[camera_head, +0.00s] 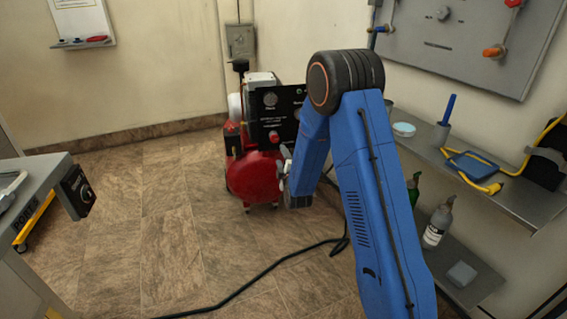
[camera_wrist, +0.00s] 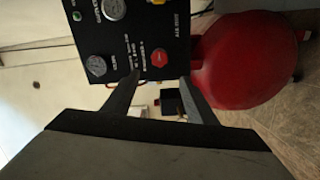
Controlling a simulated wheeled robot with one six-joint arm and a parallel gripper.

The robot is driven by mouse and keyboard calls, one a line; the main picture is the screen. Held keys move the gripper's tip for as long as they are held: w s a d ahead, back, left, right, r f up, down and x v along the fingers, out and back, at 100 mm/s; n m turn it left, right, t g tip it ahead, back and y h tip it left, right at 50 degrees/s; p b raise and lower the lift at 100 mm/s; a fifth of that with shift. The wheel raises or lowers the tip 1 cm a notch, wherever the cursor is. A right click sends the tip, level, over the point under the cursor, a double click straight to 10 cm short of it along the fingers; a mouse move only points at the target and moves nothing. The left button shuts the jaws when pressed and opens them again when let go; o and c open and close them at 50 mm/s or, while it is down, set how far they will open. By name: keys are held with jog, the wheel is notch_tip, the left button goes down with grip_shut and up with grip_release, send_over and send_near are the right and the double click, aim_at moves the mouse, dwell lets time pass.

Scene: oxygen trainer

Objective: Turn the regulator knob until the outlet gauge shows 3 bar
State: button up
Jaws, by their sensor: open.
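A black panel (camera_head: 272,122) stands on a red compressor (camera_head: 254,176) on the floor, partly hidden by my arm in the head view. In the wrist view the panel (camera_wrist: 155,25) appears turned sideways. It carries a red knob (camera_wrist: 159,58), a round white gauge (camera_wrist: 97,66) and another gauge (camera_wrist: 113,9) cut by the top edge. The dial readings and the labels are too small and blurred to read, so I cannot tell which gauge is the outlet. My gripper (camera_wrist: 161,80) is open and empty. Its fingertips lie on either side of the knob in the picture, seemingly short of it.
A black cable (camera_head: 290,259) runs across the tiled floor. A grey bench (camera_head: 37,172) stands at left. At right are a wall shelf (camera_head: 510,190) with tools and a lower shelf with bottles (camera_head: 438,222). Floor left of the compressor is clear.

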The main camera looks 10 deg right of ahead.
jog(key=s, duration=0.3)
jog(key=shift+s, duration=0.15)
jog(key=s+d+r+m+g, duration=0.3)
jog(key=s+r+m+g, duration=0.4)
jog(key=s+r, duration=0.9)
jog(key=s+d+m+g, duration=0.2)
jog(key=s+m+g, duration=0.1)
jog(key=s, duration=1.6)
jog(key=s+d+m+g, duration=0.2)
jog(key=s+m, duration=0.3)
jog(key=s, duration=1.4)
jog(key=shift+r+g, duration=0.15)
jog(key=shift+g, duration=0.45)
